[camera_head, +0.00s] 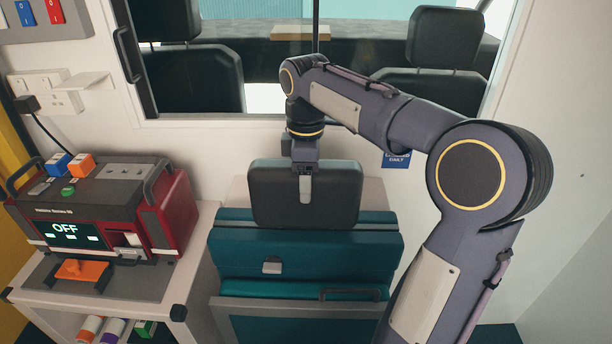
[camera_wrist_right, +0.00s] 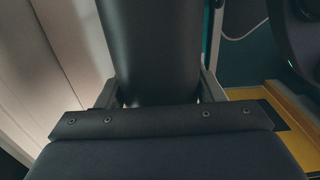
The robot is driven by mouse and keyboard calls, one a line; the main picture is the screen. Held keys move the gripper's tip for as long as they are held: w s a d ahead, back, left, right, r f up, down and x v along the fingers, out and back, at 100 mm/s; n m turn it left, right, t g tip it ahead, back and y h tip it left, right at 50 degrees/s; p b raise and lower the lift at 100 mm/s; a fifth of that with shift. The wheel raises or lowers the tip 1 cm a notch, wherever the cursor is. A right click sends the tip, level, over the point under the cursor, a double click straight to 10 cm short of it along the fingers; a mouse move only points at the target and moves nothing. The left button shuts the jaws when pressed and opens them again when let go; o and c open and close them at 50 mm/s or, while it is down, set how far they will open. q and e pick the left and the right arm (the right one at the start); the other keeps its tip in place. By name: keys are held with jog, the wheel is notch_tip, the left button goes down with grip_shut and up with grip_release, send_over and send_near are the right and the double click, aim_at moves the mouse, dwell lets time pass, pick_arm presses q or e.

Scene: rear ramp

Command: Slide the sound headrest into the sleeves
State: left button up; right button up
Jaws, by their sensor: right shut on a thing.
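The headrest (camera_head: 268,203) is a dark, padded block at the top of the teal seat back (camera_head: 235,250). My right gripper (camera_head: 305,186) comes down from above and is shut on the headrest's upper middle, with one finger across its front face. In the right wrist view the headrest (camera_wrist_right: 150,45) lies between the two fingers of the right gripper (camera_wrist_right: 158,90). The headrest looks upright. Its lower edge borders the seat back's top in the head view. Its posts and the sleeves are hidden, so I cannot tell whether they meet. My left gripper is out of view.
A red powered unit with an "OFF" display (camera_head: 75,233) stands on a white shelf (camera_head: 195,240) at the left. A window (camera_head: 350,60) onto the front cab seats is behind my right arm. The white wall at the right is clear.

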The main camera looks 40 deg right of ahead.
jog(key=shift+f+b, duration=0.3)
jog(key=shift+f, duration=0.2)
jog(key=o, duration=1.5)
notch_tip(320, 180, up, 8)
jog(key=shift+f+p, duration=0.1)
jog(key=shift+p, duration=0.2)
jog(key=shift+s, duration=0.1)
